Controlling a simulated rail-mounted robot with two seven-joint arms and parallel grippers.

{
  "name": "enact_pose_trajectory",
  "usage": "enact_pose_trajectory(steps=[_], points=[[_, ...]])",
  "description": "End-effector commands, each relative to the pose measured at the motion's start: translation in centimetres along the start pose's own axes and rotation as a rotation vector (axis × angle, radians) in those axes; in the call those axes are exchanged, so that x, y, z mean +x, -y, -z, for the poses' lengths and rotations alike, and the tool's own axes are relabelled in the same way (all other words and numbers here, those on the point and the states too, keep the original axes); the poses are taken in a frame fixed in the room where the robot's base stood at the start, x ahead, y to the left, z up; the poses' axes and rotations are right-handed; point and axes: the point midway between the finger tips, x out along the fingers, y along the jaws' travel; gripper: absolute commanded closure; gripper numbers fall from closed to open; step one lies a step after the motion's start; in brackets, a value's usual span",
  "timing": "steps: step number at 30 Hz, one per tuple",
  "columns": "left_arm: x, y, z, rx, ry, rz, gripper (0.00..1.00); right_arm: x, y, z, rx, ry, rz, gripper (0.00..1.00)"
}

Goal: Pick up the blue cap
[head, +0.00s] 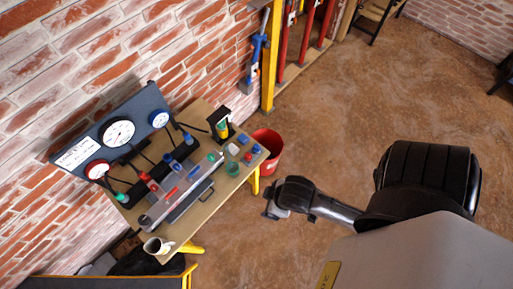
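Small blue pieces lie at the right end of the wooden table (206,212). One blue piece (243,139) is near the far edge, another (256,149) is near the right corner, and a blue and red one (248,158) is close by. They are too small to tell which is the blue cap. My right gripper (269,212) hangs in front of the table, to the right of its front edge and apart from these pieces. Its fingers are too small and dark to tell open from shut. My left gripper is not in view.
A gauge panel (86,151) stands along the back of the table, with a grey manifold bar (180,194) before it.

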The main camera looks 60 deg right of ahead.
Motion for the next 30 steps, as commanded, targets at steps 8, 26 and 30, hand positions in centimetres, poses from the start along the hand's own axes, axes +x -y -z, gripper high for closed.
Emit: enact_pose_trajectory(steps=[8,26,30], points=[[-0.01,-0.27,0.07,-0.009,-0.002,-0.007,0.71,0.0,0.03,0.0,0.001,0.0,0.001,0.1],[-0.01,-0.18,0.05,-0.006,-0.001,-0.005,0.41,0.0,0.05,0.0,0.001,0.0,0.001,0.1],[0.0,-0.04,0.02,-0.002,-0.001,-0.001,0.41,0.0,0.05,0.0,0.001,0.0,0.001,0.1]])
